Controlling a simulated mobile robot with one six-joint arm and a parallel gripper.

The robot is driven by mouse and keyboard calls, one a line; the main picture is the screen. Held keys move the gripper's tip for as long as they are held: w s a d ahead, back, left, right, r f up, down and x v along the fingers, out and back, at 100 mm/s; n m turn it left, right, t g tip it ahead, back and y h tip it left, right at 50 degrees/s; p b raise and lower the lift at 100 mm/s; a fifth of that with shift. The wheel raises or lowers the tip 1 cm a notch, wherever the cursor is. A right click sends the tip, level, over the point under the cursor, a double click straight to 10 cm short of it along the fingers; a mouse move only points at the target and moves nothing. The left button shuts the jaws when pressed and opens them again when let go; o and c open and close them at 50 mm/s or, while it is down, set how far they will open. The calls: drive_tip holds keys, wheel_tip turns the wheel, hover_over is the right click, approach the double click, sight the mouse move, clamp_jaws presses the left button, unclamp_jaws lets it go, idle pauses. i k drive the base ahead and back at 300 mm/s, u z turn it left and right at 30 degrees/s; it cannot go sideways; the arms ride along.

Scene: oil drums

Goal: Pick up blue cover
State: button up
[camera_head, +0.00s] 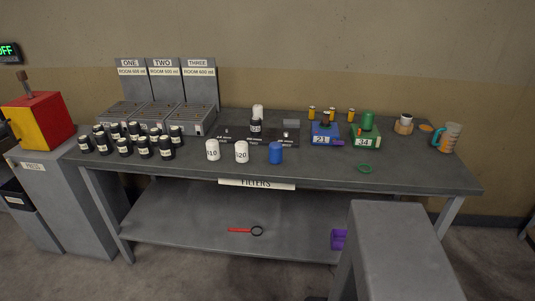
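A blue cover-like cylinder (276,153) stands upright near the front edge of the grey table, just right of two white cylinders. It is the plainest blue object in view, and nothing touches it. A blue box marked 21 (322,138) stands further right, with a small dark part on top. I cannot tell for certain which blue thing is the cover. My gripper is not in view.
White cylinders marked 10 (212,150) and 20 (242,151) stand close left of the blue cylinder. Several black bottles (144,147) crowd the table's left. A green box (366,140) and green ring (365,168) are right. A grey block (405,225) stands in front.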

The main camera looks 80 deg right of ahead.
sight(275, 148)
drive_tip(key=i, duration=1.25)
drive_tip(key=u, duration=0.65)
drive_tip(key=k, duration=0.15)
drive_tip(key=z, duration=3)
drive_tip(key=i, duration=0.35)
